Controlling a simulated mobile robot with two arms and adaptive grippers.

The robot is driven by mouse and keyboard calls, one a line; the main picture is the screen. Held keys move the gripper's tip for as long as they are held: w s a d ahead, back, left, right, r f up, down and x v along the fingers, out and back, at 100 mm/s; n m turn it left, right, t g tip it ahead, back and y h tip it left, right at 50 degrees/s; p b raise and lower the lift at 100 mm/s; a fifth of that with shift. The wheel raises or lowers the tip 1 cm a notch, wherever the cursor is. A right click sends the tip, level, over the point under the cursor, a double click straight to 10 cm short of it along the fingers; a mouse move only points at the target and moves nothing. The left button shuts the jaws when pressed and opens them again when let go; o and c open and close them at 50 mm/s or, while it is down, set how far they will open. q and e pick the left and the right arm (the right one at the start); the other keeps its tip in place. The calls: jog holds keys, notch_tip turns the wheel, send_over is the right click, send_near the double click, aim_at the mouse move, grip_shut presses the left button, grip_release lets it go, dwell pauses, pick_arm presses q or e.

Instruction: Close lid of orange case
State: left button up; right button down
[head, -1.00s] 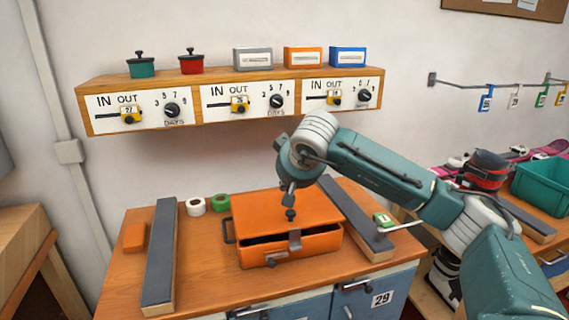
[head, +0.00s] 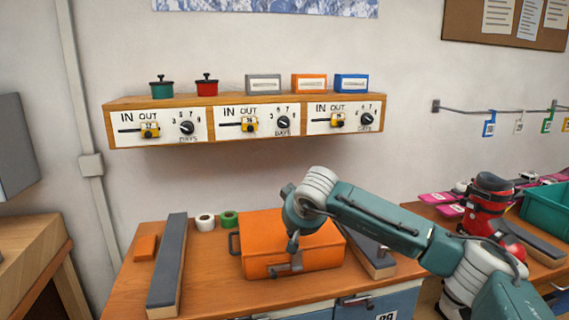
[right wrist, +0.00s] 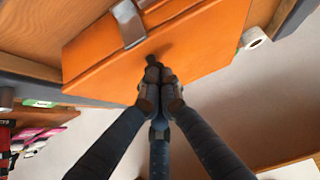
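The orange case (head: 262,235) sits on the wooden bench with its lid down. No dark gap shows along its front, though a gap too thin to see cannot be ruled out. A metal latch (head: 290,267) is on the front; it also shows in the right wrist view (right wrist: 130,24). My right gripper (head: 293,246) is at the lid's front edge, above the latch. In the right wrist view its fingers (right wrist: 153,72) are together with nothing between them, against or just over the orange lid (right wrist: 205,42). My left gripper is out of view.
Dark padded bars (head: 168,262) (head: 372,258) flank the case. A wooden dial shelf (head: 215,144) hangs above.

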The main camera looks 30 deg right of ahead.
jog(key=shift+s+f, duration=0.1)
jog(key=shift+f, duration=0.15)
